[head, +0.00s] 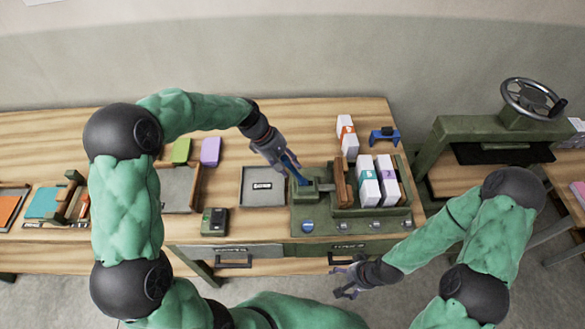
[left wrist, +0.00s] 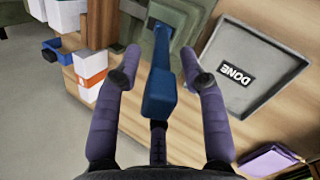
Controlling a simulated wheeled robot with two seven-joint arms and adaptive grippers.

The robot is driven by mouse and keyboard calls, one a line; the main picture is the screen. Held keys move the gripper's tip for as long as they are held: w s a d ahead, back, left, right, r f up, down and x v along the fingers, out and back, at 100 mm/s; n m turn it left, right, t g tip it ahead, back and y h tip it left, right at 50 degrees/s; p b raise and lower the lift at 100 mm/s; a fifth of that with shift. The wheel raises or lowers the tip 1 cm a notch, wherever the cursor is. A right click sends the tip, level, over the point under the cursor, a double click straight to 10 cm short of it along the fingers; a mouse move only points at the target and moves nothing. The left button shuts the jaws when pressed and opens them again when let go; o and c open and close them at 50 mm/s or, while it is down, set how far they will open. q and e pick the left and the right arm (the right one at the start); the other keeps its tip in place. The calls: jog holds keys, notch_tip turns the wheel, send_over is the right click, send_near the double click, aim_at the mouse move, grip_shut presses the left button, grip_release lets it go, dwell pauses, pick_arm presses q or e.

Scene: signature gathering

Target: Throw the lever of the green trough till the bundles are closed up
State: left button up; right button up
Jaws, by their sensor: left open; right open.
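The green trough (head: 398,212) stands at the right end of the wooden table. Two white bundles, one with a blue band (head: 367,186) and one with a purple band (head: 387,180), stand in it, right of a brown wooden plate (head: 341,184). A gap shows between plate and bundles. The blue lever (head: 289,162) rises at the trough's left end. My left gripper (head: 296,177) is open at the lever. In the left wrist view the lever (left wrist: 160,85) stands between its spread fingers, apparently untouched. My right gripper (head: 350,280) is open and empty before the table's front.
A white bundle with an orange band (head: 346,140) and a blue device (head: 384,135) stand behind the trough. A grey DONE tray (head: 262,198) lies left of the lever. A dark box (head: 214,222) is near the front edge. A green press (head: 490,130) stands at the right.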

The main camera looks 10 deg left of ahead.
aim_at(296, 173)
pick_arm(q)
jog(key=shift+x, duration=1.45)
jog(key=shift+r, duration=0.1)
grip_shut()
